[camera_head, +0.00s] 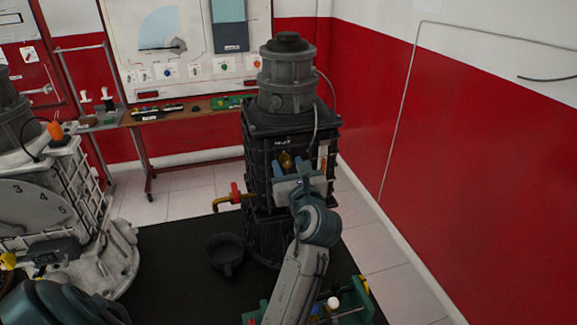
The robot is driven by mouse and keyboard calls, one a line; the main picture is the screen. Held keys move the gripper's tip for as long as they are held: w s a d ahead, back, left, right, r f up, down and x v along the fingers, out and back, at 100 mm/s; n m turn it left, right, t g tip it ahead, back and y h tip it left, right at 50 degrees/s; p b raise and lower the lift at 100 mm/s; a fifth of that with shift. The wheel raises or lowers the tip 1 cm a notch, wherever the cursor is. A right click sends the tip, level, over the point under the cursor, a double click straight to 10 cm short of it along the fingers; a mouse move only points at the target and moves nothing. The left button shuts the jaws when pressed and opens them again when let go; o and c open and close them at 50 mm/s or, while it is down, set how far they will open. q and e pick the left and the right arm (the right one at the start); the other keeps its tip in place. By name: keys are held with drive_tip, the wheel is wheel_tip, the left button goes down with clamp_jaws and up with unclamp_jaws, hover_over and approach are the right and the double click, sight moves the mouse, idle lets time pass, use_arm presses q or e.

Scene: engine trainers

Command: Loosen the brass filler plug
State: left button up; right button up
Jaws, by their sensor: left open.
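The brass filler plug (286,160) is a small gold-coloured piece on the front of the dark grey engine trainer (259,150). The gripper hides part of the trainer's front.
A red-handled brass tap (236,197) sticks out left of the trainer, above a dark round pan (225,254). A pale engine trainer (65,205) stands at left. A green tray (350,305) with small items lies at bottom right. A red-and-white wall (450,150) closes the right.

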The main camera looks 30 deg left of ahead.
use_arm(q)
drive_tip(key=shift+s, duration=0.1)
drive_tip(key=shift+d+r, duration=0.1)
drive_tip(key=c, duration=0.3)
clamp_jaws()
